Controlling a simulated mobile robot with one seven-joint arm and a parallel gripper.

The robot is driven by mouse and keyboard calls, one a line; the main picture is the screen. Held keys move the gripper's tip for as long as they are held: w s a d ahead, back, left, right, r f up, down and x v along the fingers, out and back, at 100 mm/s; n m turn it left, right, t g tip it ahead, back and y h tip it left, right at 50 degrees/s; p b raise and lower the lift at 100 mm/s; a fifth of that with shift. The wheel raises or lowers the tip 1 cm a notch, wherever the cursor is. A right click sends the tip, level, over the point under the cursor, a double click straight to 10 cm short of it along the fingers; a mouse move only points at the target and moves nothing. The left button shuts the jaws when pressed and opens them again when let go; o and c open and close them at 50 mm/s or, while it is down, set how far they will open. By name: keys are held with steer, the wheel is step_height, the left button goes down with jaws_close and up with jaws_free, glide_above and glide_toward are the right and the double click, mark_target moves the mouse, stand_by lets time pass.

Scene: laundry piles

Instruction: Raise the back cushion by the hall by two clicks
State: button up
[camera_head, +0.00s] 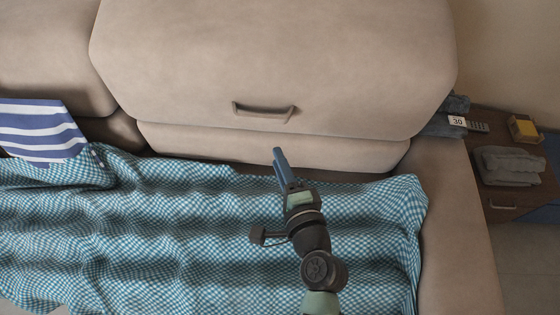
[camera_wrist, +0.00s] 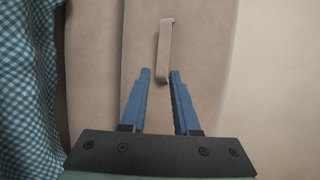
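The beige back cushion (camera_head: 270,60) fills the upper middle of the head view, with a handle (camera_head: 263,110) of similar colour low on its front. Another beige back cushion (camera_head: 50,50) stands to its left. My gripper (camera_head: 279,156) is below the handle and apart from it in the head view. In the wrist view, its two blue fingers (camera_wrist: 160,75) are spread with a gap between them, and nothing is held. The handle (camera_wrist: 165,50) shows just beyond the fingertips, roughly in line with the gap. The cushion's back and any click mechanism are hidden.
A teal checked blanket (camera_head: 150,230) covers the seat, and a blue-and-white striped cloth (camera_head: 40,130) lies at left. The beige armrest (camera_head: 450,230) is at right. Beyond it, a brown side table (camera_head: 500,200) holds folded grey cloth (camera_head: 508,165) and a yellow box (camera_head: 523,128).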

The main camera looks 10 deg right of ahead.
stand_by(0.3)
steer(key=w+a+r+n+t, duration=0.15)
steer(key=r+n, duration=0.25)
steer(key=r, duration=0.7)
steer(key=w+a+r+n+t, duration=0.1)
steer(key=w+r+n+t, duration=0.2)
steer(key=r, duration=0.8)
steer(key=w+a+r+n+t, duration=0.15)
steer(key=r+n, duration=0.25)
steer(key=r, duration=0.6)
steer(key=s+r+n+t+h+p, duration=0.1)
steer(key=s+r+p, duration=0.3)
steer(key=r, duration=0.8)
steer(key=s+r+n+t+h+p, duration=0.1)
steer(key=s+r+n+t+p, duration=0.2)
steer(key=r, duration=1)
steer(key=s+r+n+t+h+p, duration=0.1)
steer(key=s+r+p, duration=0.4)
steer(key=r, duration=0.7)
steer(key=shift+d+r+n+t+p, duration=0.3)
steer(key=shift+n+t+p, duration=0.15)
steer(key=shift+t, duration=0.25)
steer(key=shift+s+f, duration=0.1)
